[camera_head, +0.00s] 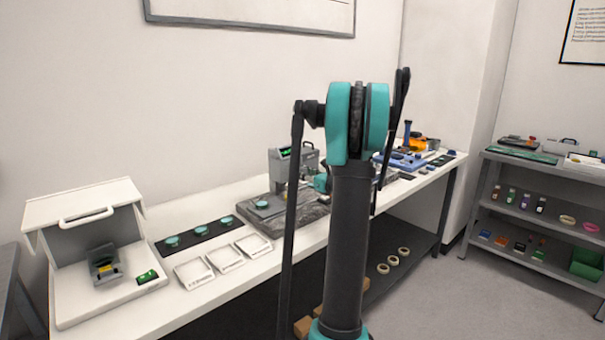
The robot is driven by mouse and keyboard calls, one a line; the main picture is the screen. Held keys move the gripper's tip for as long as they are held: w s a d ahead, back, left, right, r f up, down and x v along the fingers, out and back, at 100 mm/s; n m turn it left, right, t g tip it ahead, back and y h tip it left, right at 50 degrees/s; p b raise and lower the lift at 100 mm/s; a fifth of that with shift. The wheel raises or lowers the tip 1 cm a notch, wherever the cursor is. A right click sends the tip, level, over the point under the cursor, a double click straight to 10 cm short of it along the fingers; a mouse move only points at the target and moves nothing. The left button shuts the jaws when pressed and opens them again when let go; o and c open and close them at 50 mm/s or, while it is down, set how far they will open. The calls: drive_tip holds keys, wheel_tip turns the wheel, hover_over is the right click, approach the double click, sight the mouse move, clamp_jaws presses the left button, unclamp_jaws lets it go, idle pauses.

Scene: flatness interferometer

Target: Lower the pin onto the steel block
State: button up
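A grey gauge stand (292,165) with a small green-lit display stands on a dark speckled stone slab (290,221) on the long white bench. A flat grey block (262,207) with a teal disc on top lies on the slab, left of the stand; I cannot tell whether it is the steel block. The pin cannot be made out at this size. A teal part of my arm reaches toward the right side of the stand. My own upright arm hides most of this part, and my gripper's fingers cannot be made out, nor any contact with the stand.
A white open-fronted hood (84,208) stands at the bench's left end. A black strip (200,237) with teal discs and several shallow white trays (225,258) lie between it and the slab. Blue and orange equipment (400,160) stands farther right. A grey shelf unit (530,215) is at the right.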

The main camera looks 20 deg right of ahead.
drive_tip(key=shift+n, duration=0.3)
drive_tip(key=n, duration=0.4)
drive_tip(key=shift+a+n, duration=0.1)
drive_tip(key=shift+n, duration=0.2)
drive_tip(key=n, duration=0.5)
drive_tip(key=shift+s+f+n, duration=0.1)
drive_tip(key=shift+n, duration=0.2)
drive_tip(key=n, duration=0.5)
drive_tip(key=shift+a+f, duration=0.1)
drive_tip(key=n, duration=0.4)
drive_tip(key=shift+f+n, duration=0.1)
drive_tip(key=shift+n, duration=0.2)
drive_tip(key=o, duration=1.2)
drive_tip(key=shift+c, duration=0.2)
